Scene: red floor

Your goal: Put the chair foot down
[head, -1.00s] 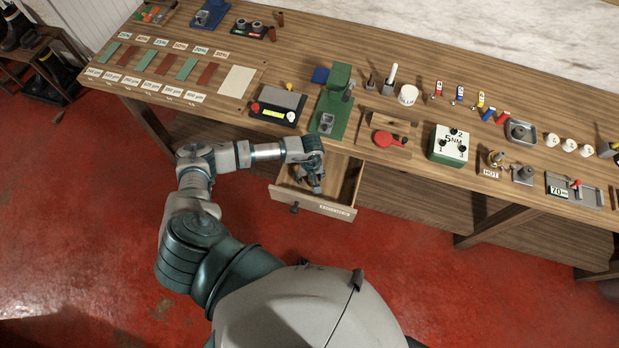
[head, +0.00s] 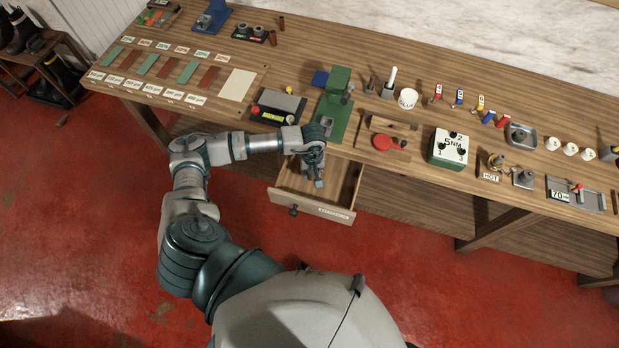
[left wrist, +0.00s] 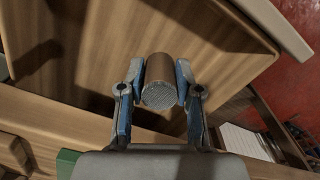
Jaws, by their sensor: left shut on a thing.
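My left gripper (head: 318,182) hangs over the open drawer (head: 313,205) below the bench's front edge. In the left wrist view my left gripper (left wrist: 161,82) is shut on the chair foot (left wrist: 158,72), a short brown cylinder with a grey textured end. The blue-padded fingers press it from both sides, and the textured end faces the camera. In the head view the chair foot is too hidden by the gripper to make out. The wooden drawer also shows behind it in the left wrist view (left wrist: 62,50). My right gripper is not in view.
On the wooden bench (head: 340,168) near the drawer stand a green press (head: 335,103), a grey-topped device with a lit display (head: 278,103) and a red round-headed tool (head: 384,142). A green-and-white box (head: 450,147) is farther right. Red floor lies open before the drawer.

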